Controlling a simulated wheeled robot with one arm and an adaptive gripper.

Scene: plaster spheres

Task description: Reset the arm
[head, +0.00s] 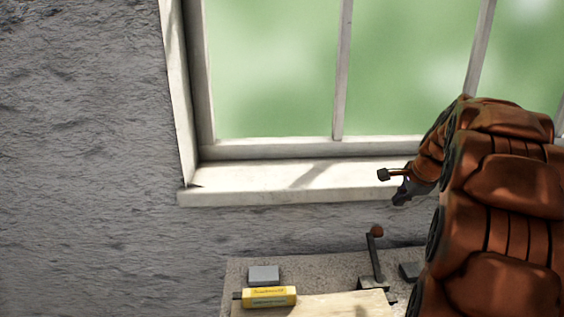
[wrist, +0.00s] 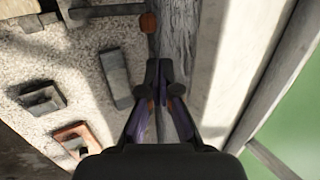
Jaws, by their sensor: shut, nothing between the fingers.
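My gripper (wrist: 165,72) shows in the wrist view with its two dark fingers together and nothing between them. It is over the strip where the speckled worktop (wrist: 80,65) meets the wall and pale sill. In the head view my bulky orange-brown arm fills the right side, and my gripper (head: 400,192) shows small and dark in front of the window sill (head: 270,182). The fingertips are too small there to make out. A small brass-coloured piece beside it is unclear.
On the worktop (head: 238,270) are a grey block (head: 264,274), a yellow box (head: 269,296), a pale board (head: 335,305) and a lever with a red-brown knob (head: 376,231). A window (head: 275,70) stands behind. Bare wall (head: 90,150) is at left.

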